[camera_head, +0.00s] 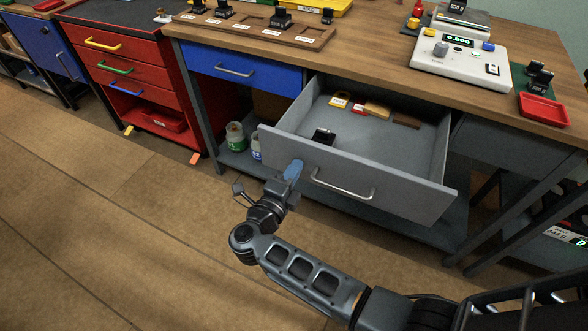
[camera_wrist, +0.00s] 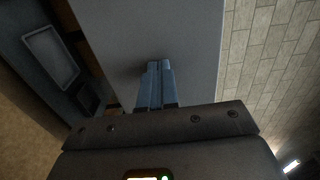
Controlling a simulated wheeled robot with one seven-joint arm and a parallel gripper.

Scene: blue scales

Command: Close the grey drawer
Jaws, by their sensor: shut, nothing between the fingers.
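The grey drawer (camera_head: 372,187) stands pulled out from under the wooden workbench, with its silver bar handle (camera_head: 342,185) on the front panel. Inside it lie a black item (camera_head: 324,136), yellow and red pieces and brown blocks toward the back. My gripper (camera_head: 293,171) is shut and empty, its blue fingers at the left part of the drawer front, left of the handle. In the wrist view, the shut fingers (camera_wrist: 155,85) point at the plain grey front panel (camera_wrist: 180,40). I cannot tell whether the tips touch it.
A closed blue drawer (camera_head: 235,68) is left of the grey one. Bottles (camera_head: 236,136) stand on the lower shelf behind the drawer's left side. A scale (camera_head: 460,58) and a red tray (camera_head: 543,109) sit on the bench top. The floor in front is clear.

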